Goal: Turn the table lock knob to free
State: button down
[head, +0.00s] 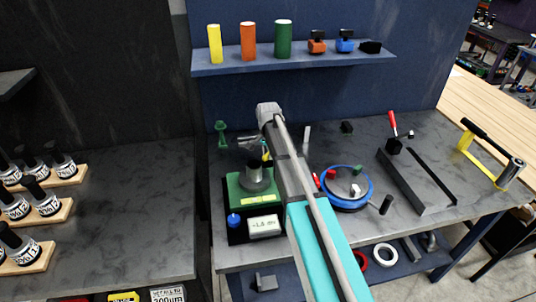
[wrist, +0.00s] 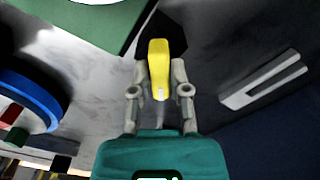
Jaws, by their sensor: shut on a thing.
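A yellow knob (wrist: 158,68) with a pale mark at its near end sits on a dark base in the wrist view. I take it to be the table lock knob. My gripper (wrist: 160,92) is shut on it, with one finger on each side. In the head view a small part of the yellow knob (head: 265,151) shows beside my gripper (head: 256,146), behind the green positioner (head: 240,190). My arm hides part of this area. Any free or locked marking around the knob cannot be made out.
The positioner carries a display (head: 264,225), a blue knob (head: 234,220) and a grey cylindrical part (head: 257,178). A green stand (head: 221,132) is at the back left. A shelf (head: 290,65) hangs behind.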

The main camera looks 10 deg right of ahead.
jog(key=n, duration=0.5)
jog(key=shift+n, duration=0.3)
jog(key=n, duration=0.4)
jog(key=shift+n, duration=0.4)
jog(key=c, duration=0.6)
grip_release()
jog(key=shift+m, duration=0.4)
